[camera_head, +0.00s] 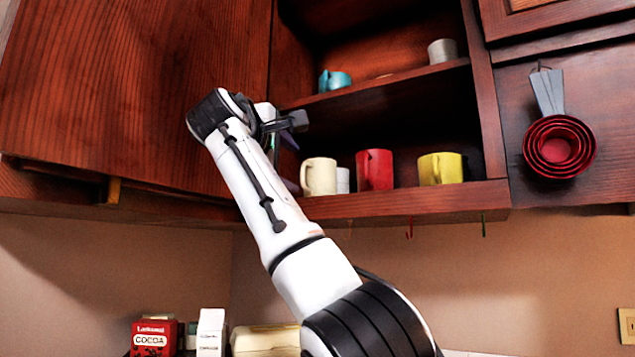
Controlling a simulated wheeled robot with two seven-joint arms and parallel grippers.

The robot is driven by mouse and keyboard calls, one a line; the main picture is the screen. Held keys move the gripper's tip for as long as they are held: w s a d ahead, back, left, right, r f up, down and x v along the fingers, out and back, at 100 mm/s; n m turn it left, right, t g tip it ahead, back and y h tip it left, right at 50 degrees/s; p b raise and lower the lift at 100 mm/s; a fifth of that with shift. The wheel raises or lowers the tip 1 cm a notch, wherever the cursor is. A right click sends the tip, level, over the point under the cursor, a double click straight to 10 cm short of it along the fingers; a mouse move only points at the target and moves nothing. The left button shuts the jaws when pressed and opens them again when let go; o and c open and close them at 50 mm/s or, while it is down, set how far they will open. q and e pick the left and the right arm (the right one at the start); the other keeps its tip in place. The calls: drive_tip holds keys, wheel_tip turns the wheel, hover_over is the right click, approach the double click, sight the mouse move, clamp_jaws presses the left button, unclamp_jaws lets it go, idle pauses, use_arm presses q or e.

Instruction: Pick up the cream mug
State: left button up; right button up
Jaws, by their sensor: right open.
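The cream mug (320,176) stands upright on the lower shelf of the open wall cabinet, at the left of the row, with its handle towards the left. My right gripper (290,122) is open, above and to the left of the mug, near the left side of the cabinet opening. It is apart from the mug, and its fingers are partly hidden by my own wrist. My right arm reaches up from the bottom of the picture. My left gripper does not show.
Beside the mug are a small white cup (343,180), a red mug (375,170) and a yellow mug (441,168). The upper shelf (375,84) holds a teal mug (334,81) and a grey cup (443,51). Red measuring cups (558,147) hang at right.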

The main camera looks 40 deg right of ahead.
sight(302, 172)
drive_tip(key=p+x, duration=0.1)
drive_tip(key=x, duration=0.3)
drive_tip(key=shift+s+d+p, duration=0.1)
drive_tip(key=shift+p, duration=0.2)
drive_tip(key=shift+d, duration=0.15)
drive_tip(key=c, duration=1.2)
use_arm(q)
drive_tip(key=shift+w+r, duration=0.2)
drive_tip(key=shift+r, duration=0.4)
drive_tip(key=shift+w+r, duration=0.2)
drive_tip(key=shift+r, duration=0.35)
use_arm(e)
drive_tip(key=shift+r, duration=0.15)
